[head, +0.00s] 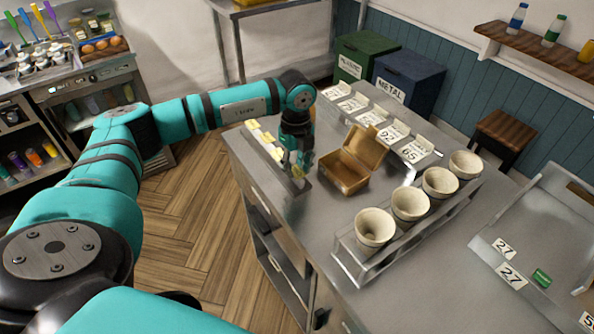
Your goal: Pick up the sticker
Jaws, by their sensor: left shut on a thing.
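A row of pale yellow stickers (262,138) lies in the holder, just behind and left of the gripper. My right gripper is not in view.
An open brown box (345,175) stands just right of the gripper. Several pale cups (410,203) sit in a metal rack (345,262) to the right. Numbered cards (388,134) line the back. The front counter (310,215) is clear.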

